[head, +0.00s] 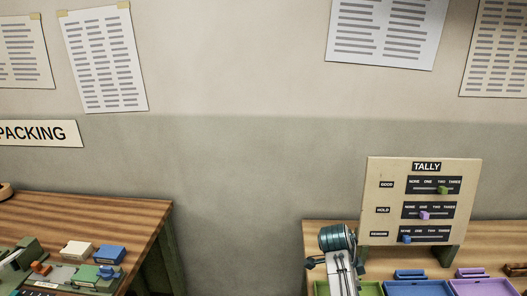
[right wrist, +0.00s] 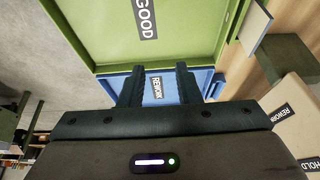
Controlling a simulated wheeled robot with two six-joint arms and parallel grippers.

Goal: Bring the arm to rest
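In the head view, my right arm (head: 340,262) comes up from the bottom edge in front of the right-hand table; its gripper is out of that frame. In the right wrist view, my right gripper (right wrist: 158,85) has its two dark fingers apart, with nothing between them. Beyond the fingers are a blue tray (right wrist: 204,78) with a REWORK label and a larger green tray (right wrist: 100,22) labelled GOOD. I cannot tell whether the fingers touch the blue tray. My left arm and gripper are not visible.
The right table carries a TALLY board (head: 425,200) with sliders, near green, blue (head: 415,290) and purple (head: 497,288) trays. The left table (head: 100,215) holds small blocks and a green device. A gap separates the tables; papers hang on the wall.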

